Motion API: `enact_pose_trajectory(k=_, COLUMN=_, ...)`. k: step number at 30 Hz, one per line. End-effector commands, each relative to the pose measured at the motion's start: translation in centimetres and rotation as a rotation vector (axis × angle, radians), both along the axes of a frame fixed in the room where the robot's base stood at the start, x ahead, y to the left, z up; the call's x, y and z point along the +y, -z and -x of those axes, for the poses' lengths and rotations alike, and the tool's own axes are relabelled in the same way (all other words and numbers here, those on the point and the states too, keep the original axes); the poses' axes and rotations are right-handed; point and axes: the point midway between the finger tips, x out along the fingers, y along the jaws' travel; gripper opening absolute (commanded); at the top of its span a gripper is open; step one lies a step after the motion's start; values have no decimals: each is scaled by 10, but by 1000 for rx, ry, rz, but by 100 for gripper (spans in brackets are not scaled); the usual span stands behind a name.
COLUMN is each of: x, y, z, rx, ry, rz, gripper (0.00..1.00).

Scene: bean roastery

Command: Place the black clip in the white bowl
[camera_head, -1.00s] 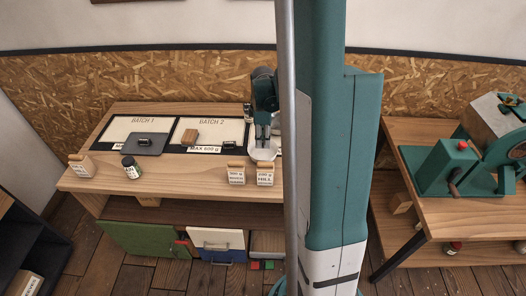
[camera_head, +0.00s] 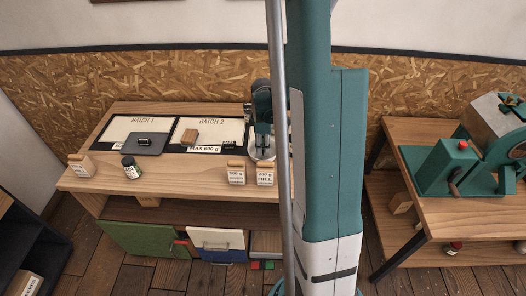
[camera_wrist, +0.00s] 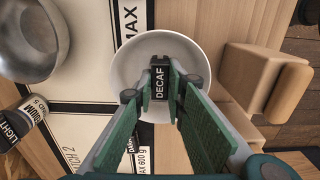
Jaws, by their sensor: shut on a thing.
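The black clip (camera_wrist: 159,82), labelled DECAF, sits between the fingertips of my gripper (camera_wrist: 160,85) in the wrist view. My gripper is shut on it. The white bowl (camera_wrist: 128,66) lies directly behind the clip in this view, so the clip appears over the bowl's inside. Whether the clip touches the bowl cannot be told. In the head view my gripper (camera_head: 262,142) points down at the bowl (camera_head: 262,156), which is partly hidden by my arm and fingers; the clip cannot be made out there.
A metal bowl (camera_wrist: 28,70) and a dark labelled container (camera_wrist: 22,122) are left in the wrist view; a wooden block (camera_wrist: 262,82) is close on the right.

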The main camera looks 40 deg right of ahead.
Motion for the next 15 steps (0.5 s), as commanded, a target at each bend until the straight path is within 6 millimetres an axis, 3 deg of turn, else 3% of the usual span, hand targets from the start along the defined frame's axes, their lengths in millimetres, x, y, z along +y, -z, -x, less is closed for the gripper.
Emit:
enact_pose_trajectory(k=6, x=0, y=16, z=0, rx=0, ry=0, rz=0, gripper=9)
enact_pose_trajectory(k=15, x=0, y=17, z=0, rx=0, ry=0, rz=0, gripper=9)
